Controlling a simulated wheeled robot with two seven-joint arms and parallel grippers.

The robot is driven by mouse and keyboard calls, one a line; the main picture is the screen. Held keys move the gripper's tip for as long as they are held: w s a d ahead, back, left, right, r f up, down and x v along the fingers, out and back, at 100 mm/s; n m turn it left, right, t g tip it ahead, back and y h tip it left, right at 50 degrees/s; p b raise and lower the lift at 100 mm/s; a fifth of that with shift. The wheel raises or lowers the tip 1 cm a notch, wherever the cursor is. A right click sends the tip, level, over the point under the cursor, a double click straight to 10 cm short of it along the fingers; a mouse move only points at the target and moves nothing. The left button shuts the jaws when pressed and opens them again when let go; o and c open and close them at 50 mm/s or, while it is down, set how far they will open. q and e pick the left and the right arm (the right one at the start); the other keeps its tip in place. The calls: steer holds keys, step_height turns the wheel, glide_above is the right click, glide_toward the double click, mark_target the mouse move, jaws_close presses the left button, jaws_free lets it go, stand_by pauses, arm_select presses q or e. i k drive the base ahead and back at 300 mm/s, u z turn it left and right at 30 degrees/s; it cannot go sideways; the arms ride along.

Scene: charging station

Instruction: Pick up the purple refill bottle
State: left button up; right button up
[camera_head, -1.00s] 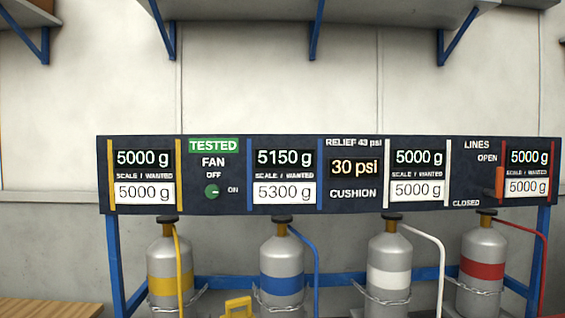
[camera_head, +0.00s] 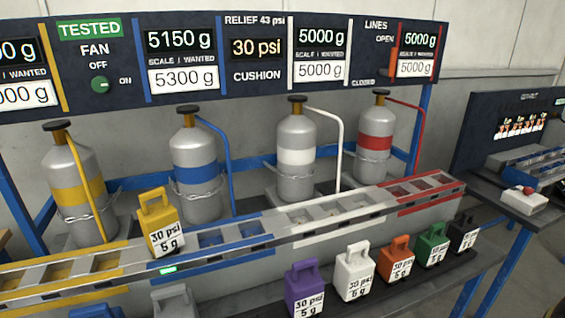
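The purple refill bottle (camera_head: 304,290) stands upright on the dark front shelf, near the bottom middle of the head view. It has a loop handle on top and a white label reading 30 psi, 5 g. Nothing is touching its visible sides. Neither of my grippers shows in the view.
White (camera_head: 355,270), orange (camera_head: 395,259), green (camera_head: 432,245) and black bottles stand to its right. A grey bottle-like shape (camera_head: 174,301) is to its left. A yellow bottle (camera_head: 160,222) sits on the slotted rail (camera_head: 285,238) behind. Grey cylinders stand further back.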

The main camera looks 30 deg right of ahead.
mark_target(304, 286)
steer(key=z, duration=1.3)
